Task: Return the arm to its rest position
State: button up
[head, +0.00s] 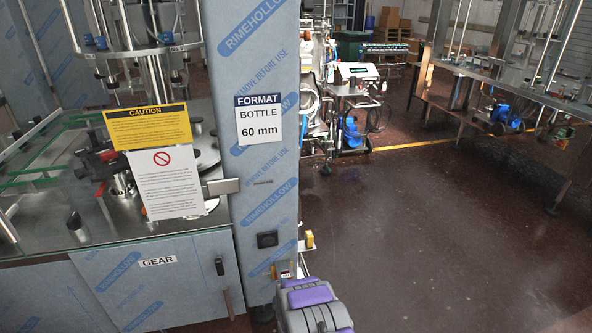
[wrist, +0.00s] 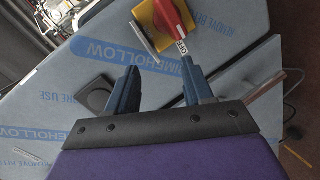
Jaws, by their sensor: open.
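My arm (head: 312,306) shows at the bottom of the head view as a grey link with purple pads, stretched forward beside the film-wrapped column (head: 262,130). In the wrist view my gripper (wrist: 161,70) has its two blue fingers apart, with nothing between them. A red rotary switch on a yellow plate (wrist: 145,22) is just beyond the fingertips, apart from them as far as I can tell. A small label is beside its red knob. In the head view the fingers cannot be made out clearly.
A machine cabinet with a GEAR door (head: 158,285) and door handle (head: 221,268) stands at left. A black square fitting (head: 267,239) is on the column. A yellow caution sign (head: 147,127) hangs above. Open dark floor (head: 430,240) lies to the right, with a legged bench (head: 500,85) behind.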

notch_tip(320, 180, up, 14)
jog(key=s+d+m+g, duration=0.1)
jog(key=d+m+g, duration=0.1)
jog(key=m+g, duration=0.25)
jog(key=s+d+r+m+g+h, duration=0.1)
jog(key=s+d+r+m+g, duration=0.35)
jog(key=s+r, duration=0.65)
jog(key=s+d+r+m+g, duration=0.2)
jog(key=s+d+r, duration=0.2)
jog(key=s, duration=0.9)
jog(key=s+d+r+m+g+h, duration=0.1)
jog(key=s+d+r, duration=0.3)
jog(key=s, duration=0.9)
jog(key=s+d+r+m+g, duration=0.4)
jog(key=s+r, duration=0.4)
jog(key=s, duration=0.6)
jog(key=shift+d+h, duration=0.25)
jog(key=shift+h, duration=0.15)
